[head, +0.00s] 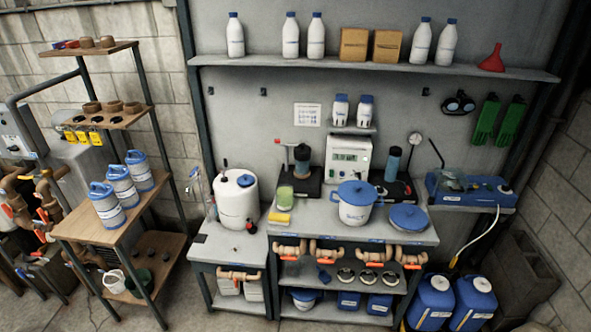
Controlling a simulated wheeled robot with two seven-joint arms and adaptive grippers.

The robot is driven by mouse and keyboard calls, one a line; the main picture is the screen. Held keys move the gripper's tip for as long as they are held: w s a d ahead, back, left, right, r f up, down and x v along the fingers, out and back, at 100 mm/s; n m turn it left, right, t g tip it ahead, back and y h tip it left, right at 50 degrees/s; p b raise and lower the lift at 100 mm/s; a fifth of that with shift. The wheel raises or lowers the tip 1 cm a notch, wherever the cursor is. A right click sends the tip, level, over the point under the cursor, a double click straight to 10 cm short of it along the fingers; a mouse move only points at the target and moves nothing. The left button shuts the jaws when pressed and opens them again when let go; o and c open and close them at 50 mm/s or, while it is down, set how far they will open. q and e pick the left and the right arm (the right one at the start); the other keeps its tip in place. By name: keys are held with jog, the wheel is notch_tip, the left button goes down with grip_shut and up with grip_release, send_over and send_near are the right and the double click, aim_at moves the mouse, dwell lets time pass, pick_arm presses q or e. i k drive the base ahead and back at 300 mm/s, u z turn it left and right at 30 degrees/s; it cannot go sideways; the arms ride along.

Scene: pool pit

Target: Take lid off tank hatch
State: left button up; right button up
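A white cylindrical tank (237,204) stands upright on the lower left bench. A thin dark rod stands up from the tank's top left. Neither of my grippers shows in the head view.
A yellow sponge (279,218) and a green-filled beaker (285,196) are right of the tank. A small red-capped item (251,226) stands close in front of it. The left shelf rack (107,228) holds blue-topped containers.

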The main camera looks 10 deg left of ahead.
aim_at(245, 180)
jog(key=z, duration=0.15)
jog(key=i, duration=0.8)
jog(key=u, duration=0.5)
jog(key=i, duration=0.7)
jog(key=u, duration=0.8)
